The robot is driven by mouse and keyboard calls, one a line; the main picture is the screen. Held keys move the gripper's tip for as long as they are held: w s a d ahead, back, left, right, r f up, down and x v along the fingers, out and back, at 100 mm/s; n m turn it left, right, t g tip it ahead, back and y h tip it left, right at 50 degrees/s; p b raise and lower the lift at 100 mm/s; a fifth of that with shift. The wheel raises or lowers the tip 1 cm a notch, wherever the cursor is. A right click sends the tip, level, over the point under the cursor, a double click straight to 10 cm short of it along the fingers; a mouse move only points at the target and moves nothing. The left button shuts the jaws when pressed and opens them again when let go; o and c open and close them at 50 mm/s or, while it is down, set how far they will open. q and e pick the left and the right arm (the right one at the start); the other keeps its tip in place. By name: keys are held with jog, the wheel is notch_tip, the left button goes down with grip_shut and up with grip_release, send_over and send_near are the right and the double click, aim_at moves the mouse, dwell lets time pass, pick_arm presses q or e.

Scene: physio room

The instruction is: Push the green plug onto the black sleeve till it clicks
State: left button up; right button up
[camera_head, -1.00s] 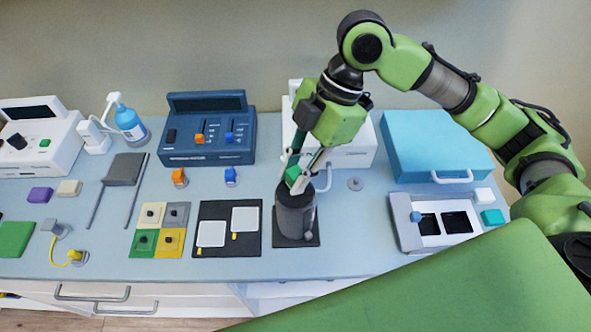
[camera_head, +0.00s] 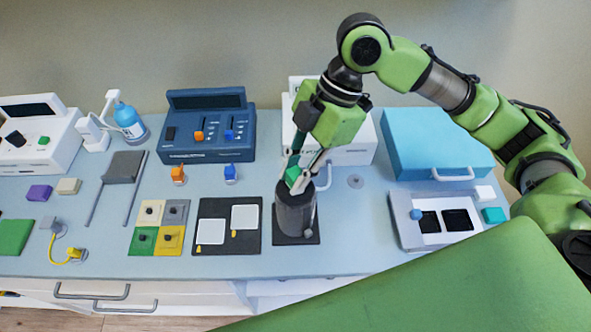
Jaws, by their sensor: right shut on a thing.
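The black sleeve (camera_head: 294,216) is a dark upright cylinder on a dark square base. My right gripper (camera_head: 300,177) points down at the sleeve's top and is shut on the green plug (camera_head: 291,176). The plug is at the sleeve's upper opening, mostly hidden by the fingers. I cannot tell how deep it sits in the sleeve. A thin grey rod (camera_head: 313,212) shows along the sleeve's right side. My left gripper is not in view.
A white device (camera_head: 350,155) stands close behind the gripper. A black panel with two white pads (camera_head: 253,243) lies left of the sleeve. A blue case (camera_head: 435,140) and a white tray (camera_head: 405,235) are to the right.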

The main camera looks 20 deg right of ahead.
jog(key=shift+f, duration=0.6)
jog(key=shift+f+p, duration=0.1)
jog(key=shift+p, duration=0.3)
dwell(2.4)
jog(key=shift+s+f, duration=0.1)
jog(key=shift+f, duration=0.05)
dwell(1.5)
jog(key=shift+p, duration=0.75)
dwell(2.2)
